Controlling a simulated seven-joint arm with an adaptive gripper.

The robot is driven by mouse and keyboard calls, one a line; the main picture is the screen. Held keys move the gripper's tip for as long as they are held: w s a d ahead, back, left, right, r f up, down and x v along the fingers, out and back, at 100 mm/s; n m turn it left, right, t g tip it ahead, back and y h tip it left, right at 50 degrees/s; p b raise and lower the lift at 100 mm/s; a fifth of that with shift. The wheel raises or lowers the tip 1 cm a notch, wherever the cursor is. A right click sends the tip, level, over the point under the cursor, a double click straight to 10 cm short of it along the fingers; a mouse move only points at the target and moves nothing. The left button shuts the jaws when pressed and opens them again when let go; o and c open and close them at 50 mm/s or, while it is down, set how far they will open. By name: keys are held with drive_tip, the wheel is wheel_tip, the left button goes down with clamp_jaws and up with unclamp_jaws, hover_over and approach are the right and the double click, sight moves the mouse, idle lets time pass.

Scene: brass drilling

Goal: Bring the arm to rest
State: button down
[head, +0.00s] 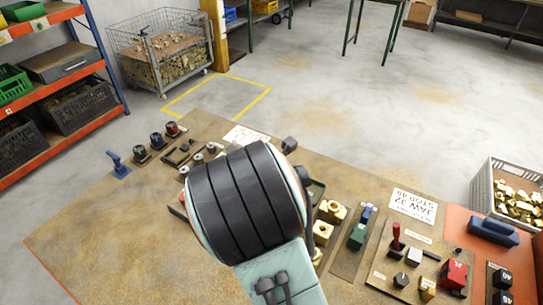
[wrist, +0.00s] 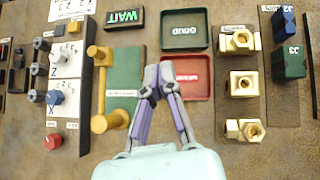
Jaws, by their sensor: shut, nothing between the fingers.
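My gripper (wrist: 158,76) is shut and empty in the wrist view, its two purple-grey fingers meeting at the tips. It is over the workbench, its tips in front of the gap between a green plate with a brass handle (wrist: 101,85) and a red-lined tray (wrist: 196,72). I cannot tell its height above the bench. In the head view my arm (head: 245,200) stands over the middle of the workbench (head: 100,230) and hides the gripper and part of the bench.
Brass fittings (wrist: 242,84) stand in a column right of the trays, beside a green block (wrist: 288,62). Knobs and a red button (wrist: 53,141) are at the left. A grey crate of brass parts (head: 512,192) is at the far right.

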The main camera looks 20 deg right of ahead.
drive_tip(key=s+d+r+m+t, duration=0.1)
drive_tip(key=d+r+m+t, duration=0.2)
drive_tip(key=r, duration=0.6)
drive_tip(key=s+r+m+g+y, duration=0.25)
drive_tip(key=s+r+m, duration=0.2)
drive_tip(key=s, duration=0.35)
drive_tip(key=s+a+f+m+g+y, duration=0.1)
drive_tip(key=s+a+f+m+g, duration=0.1)
drive_tip(key=s+m, duration=0.4)
drive_tip(key=s+a+f+m+g+y, duration=0.1)
drive_tip(key=s+a+f+m+g, duration=0.1)
drive_tip(key=s+m, duration=0.5)
drive_tip(key=s+a+f+m+g+y, duration=0.1)
drive_tip(key=s+a+f+m+g, duration=0.1)
drive_tip(key=s+a+m+g, duration=0.2)
drive_tip(key=s+a+m, duration=0.1)
drive_tip(key=s+m, duration=0.2)
drive_tip(key=s, duration=0.2)
drive_tip(key=shift+a, duration=0.2)
